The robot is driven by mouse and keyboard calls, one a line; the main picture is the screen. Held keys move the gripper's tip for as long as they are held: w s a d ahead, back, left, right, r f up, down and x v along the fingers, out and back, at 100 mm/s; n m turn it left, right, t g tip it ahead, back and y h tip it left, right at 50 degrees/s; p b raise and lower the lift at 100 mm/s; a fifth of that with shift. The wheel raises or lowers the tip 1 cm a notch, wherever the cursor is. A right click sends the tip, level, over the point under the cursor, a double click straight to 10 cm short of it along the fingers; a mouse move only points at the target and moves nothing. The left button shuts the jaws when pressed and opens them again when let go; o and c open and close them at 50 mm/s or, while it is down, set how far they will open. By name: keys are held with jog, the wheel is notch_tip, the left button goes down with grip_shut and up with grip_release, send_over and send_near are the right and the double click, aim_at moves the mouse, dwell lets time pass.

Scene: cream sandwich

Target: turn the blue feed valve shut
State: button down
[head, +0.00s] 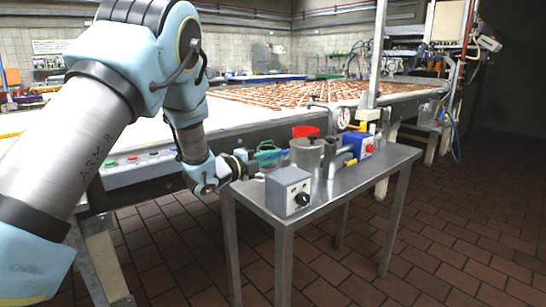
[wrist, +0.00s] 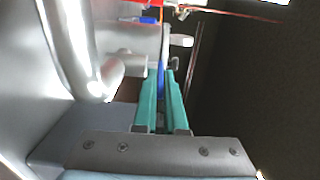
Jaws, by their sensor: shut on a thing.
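My gripper (head: 279,154) is at the left end of the small steel table, beside the grey metal pot. In the wrist view its two green fingers (wrist: 161,95) are close together. A thin blue piece, the handle of the blue feed valve (wrist: 161,77), shows between them, and they are shut on it. Most of the handle is hidden by the fingers. In the head view I cannot make out the valve apart from the fingers, nor tell how far it is turned.
The steel table (head: 352,172) also bears a grey box with a black knob (head: 289,191), a metal pot (head: 306,155), a red container (head: 306,131) and a blue box (head: 362,145). A conveyor with brown pieces (head: 290,95) runs behind. The tiled floor at right is clear.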

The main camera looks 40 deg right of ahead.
jog(key=shift+s+f+n+t+b, duration=0.15)
jog(key=shift+n+t+b, duration=0.15)
jog(key=shift+b, duration=0.4)
jog(key=shift+s+n+t+b, duration=0.15)
jog(key=shift+n+t+b, duration=0.35)
jog(key=shift+t+b, duration=0.25)
jog(key=c, duration=1)
grip_release()
jog(key=a, duration=0.3)
jog(key=a+b, duration=0.1)
jog(key=a, duration=0.3)
jog(key=s+a, duration=0.1)
jog(key=a, duration=0.2)
jog(key=shift+a+b, duration=0.35)
jog(key=shift+a, duration=0.05)
